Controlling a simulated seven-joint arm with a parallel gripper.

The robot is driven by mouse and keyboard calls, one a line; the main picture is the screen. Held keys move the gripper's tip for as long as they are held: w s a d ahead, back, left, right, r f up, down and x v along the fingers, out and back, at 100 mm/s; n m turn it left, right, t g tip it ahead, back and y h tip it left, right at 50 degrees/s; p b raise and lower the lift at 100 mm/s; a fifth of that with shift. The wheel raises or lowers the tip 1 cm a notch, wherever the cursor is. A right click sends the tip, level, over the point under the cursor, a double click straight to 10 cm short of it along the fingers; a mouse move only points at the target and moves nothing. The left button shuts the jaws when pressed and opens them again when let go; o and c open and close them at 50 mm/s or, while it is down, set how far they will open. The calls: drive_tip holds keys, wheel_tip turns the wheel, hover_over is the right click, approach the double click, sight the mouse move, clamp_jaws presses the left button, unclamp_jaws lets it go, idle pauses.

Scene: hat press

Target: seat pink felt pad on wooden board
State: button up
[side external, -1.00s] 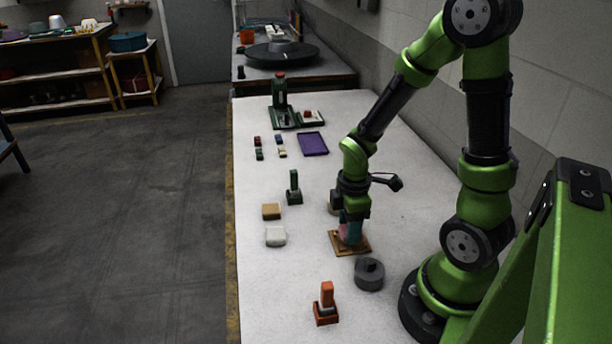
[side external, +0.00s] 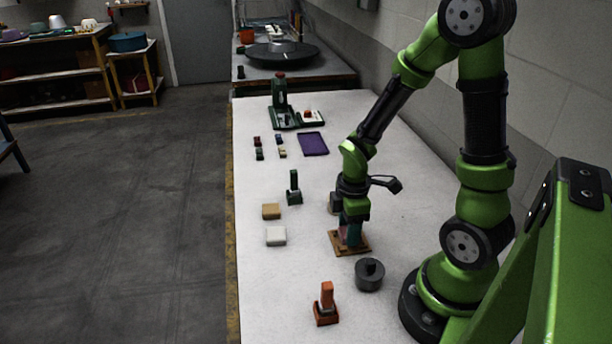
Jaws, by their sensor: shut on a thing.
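The wooden board (side external: 362,248) lies flat on the white table, below my gripper. My gripper (side external: 350,232) points straight down over the middle of the board, with its fingertips at or just above it. A pink patch, the felt pad (side external: 343,236), shows between and beside the fingers, low against the board. The gripper is shut on the pad. The fingers cover much of it, so I cannot tell whether its underside touches the board.
A dark grey round weight (side external: 369,275) stands close in front of the board. An orange stamp-like block (side external: 326,305), a white block (side external: 275,236), a tan block (side external: 271,211) and a green handled block (side external: 294,190) stand left. A purple tray (side external: 313,144) and green press (side external: 281,105) are farther back.

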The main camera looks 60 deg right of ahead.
drive_tip(key=shift+f, duration=0.3)
drive_tip(key=o, duration=1.1)
wheel_tip(320, 180, up, 17)
drive_tip(key=a+r+m+t+y, duration=0.2)
drive_tip(key=a+r+m+t, duration=0.4)
drive_tip(key=a+m, duration=0.4)
drive_tip(key=m+t, duration=0.1)
drive_tip(key=m, duration=0.2)
drive_tip(key=shift+s, duration=0.35)
